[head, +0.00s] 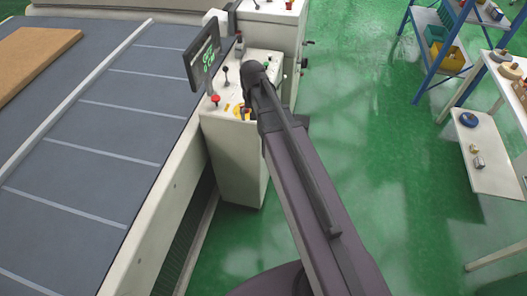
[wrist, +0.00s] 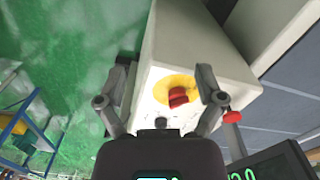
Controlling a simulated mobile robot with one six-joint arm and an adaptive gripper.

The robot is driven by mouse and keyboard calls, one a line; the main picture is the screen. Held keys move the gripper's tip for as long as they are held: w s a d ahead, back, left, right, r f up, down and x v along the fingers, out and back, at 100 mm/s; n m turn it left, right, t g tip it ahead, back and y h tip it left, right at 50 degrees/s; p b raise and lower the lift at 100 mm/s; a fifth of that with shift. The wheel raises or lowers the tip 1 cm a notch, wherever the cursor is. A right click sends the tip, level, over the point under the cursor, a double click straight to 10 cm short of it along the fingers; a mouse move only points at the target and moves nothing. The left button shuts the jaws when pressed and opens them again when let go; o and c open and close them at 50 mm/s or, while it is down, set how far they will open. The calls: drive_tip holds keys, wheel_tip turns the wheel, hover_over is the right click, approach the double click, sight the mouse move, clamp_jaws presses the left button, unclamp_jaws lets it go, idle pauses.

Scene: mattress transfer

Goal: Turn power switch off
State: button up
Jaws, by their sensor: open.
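The power switch (wrist: 178,97) is a red rotary knob on a round yellow plate (wrist: 170,84), on the white top of the control cabinet (wrist: 180,45). In the wrist view my gripper (wrist: 163,78) is open, with one finger on each side of the knob and nothing held between them. I cannot tell how far the fingertips are from the panel. In the head view my arm covers most of the gripper and the switch; part of the yellow plate (head: 237,111) shows beside the cabinet's front edge.
A red mushroom button (head: 215,98), black levers (head: 226,74) and a display screen (head: 203,55) stand close left of my gripper. A conveyor bed (head: 95,110) lies further left with a brown board (head: 38,60). Shelves and a table (head: 487,150) stand right; green floor between is clear.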

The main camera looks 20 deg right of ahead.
drive_tip(key=s+f+n+b, duration=0.2)
drive_tip(key=s+f+b, duration=0.2)
drive_tip(key=s, duration=0.7)
drive_tip(key=shift+s+f, duration=0.25)
drive_tip(key=shift+s, duration=0.15)
idle(1.1)
